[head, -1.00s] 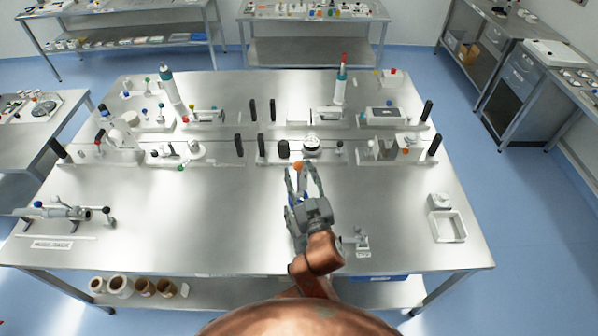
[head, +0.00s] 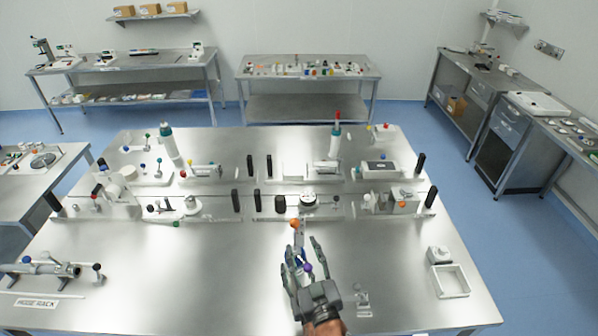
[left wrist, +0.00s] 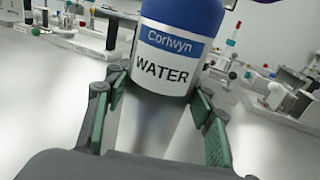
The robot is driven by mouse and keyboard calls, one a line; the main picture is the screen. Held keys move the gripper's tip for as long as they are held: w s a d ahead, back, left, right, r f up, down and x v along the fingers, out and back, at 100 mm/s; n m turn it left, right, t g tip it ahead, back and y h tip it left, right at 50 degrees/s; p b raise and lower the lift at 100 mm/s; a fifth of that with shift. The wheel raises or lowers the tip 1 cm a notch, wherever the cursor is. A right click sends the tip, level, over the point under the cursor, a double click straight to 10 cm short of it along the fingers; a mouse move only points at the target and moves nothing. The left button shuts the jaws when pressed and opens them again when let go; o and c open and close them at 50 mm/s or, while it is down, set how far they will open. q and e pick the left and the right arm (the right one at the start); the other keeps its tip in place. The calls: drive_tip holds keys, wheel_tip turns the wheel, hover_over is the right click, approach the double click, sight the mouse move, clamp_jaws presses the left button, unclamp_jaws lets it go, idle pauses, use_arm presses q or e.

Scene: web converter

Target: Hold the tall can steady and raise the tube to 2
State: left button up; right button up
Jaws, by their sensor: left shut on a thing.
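A can with a blue top and a white "WATER" label (left wrist: 168,65) stands close in the left wrist view. My left gripper (left wrist: 157,95) is shut on its lower part, green pads on both sides. I cannot read any scale mark.
A row of fixtures with black posts (head: 279,204) stands beyond the gripper. A white open tray (head: 450,281) lies at the right. A hose rack (head: 38,269) is at the left front. The table left of the gripper is clear.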

use_arm(q)
drive_tip(key=shift+a+f, duration=0.1)
drive_tip(key=shift+f, duration=0.15)
idle(0.3)
drive_tip(key=o, duration=1.8)
drive_tip(key=shift+r+p, duration=0.3)
drive_tip(key=v, duration=1.2)
drive_tip(key=shift+f, duration=0.1)
